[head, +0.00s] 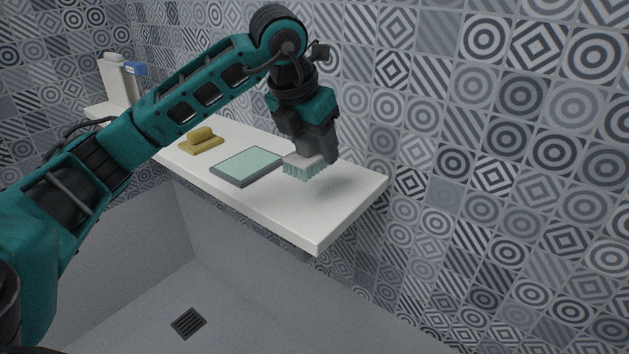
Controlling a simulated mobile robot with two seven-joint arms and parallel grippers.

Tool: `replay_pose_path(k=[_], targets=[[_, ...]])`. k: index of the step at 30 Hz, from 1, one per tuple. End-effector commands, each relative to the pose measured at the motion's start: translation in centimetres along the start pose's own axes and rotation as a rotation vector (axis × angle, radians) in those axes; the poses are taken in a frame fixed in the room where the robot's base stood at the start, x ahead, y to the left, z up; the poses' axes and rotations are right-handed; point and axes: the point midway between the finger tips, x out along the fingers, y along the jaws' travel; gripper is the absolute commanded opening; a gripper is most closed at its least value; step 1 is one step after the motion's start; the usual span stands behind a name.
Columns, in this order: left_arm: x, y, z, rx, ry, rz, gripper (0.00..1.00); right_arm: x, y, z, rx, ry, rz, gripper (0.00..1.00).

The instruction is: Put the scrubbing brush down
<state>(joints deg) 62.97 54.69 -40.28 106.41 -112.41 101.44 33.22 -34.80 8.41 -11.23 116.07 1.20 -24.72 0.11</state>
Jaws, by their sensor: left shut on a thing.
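The scrubbing brush (302,168) has a pale top and light green bristles that point down. My left gripper (318,158) is shut on it from above. The brush is over the white shelf (347,193), just right of a flat square pad (246,166) with a light green top and a grey edge. The bristles look close to the shelf top; I cannot tell whether they touch it. My right gripper is not in view.
A yellow soap bar on a yellow dish (201,142) sits on the shelf left of the pad. White and blue items (121,78) stand at the far left end. The shelf's right end is bare. A patterned tile wall rises behind, and a floor drain (188,322) lies below.

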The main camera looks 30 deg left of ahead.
Motion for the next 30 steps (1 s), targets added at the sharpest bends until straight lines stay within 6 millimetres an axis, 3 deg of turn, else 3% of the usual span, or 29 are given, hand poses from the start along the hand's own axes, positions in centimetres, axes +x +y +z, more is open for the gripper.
replay_pose_path(k=[1, 8, 15, 27, 28, 30], targets=[[1.0, 0.0, -0.5, 0.000, 0.002, 0.000, 0.28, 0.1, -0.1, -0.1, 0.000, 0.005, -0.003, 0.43], [2.5, 0.0, -1.1, 0.000, -0.001, 0.000, 0.28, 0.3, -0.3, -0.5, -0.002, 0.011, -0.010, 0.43], [5.5, 0.0, -2.3, 0.000, 0.001, 0.001, 0.28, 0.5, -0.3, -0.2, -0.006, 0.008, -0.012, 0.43], [6.2, 0.0, -2.5, 0.001, -0.002, 0.000, 0.28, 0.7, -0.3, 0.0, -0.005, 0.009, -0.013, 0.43], [6.0, 0.0, -2.5, 0.001, -0.002, 0.000, 0.56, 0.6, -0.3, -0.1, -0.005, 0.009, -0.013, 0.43], [6.0, 0.0, -2.5, 0.001, -0.002, 0.000, 0.62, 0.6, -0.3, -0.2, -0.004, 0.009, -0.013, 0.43]])
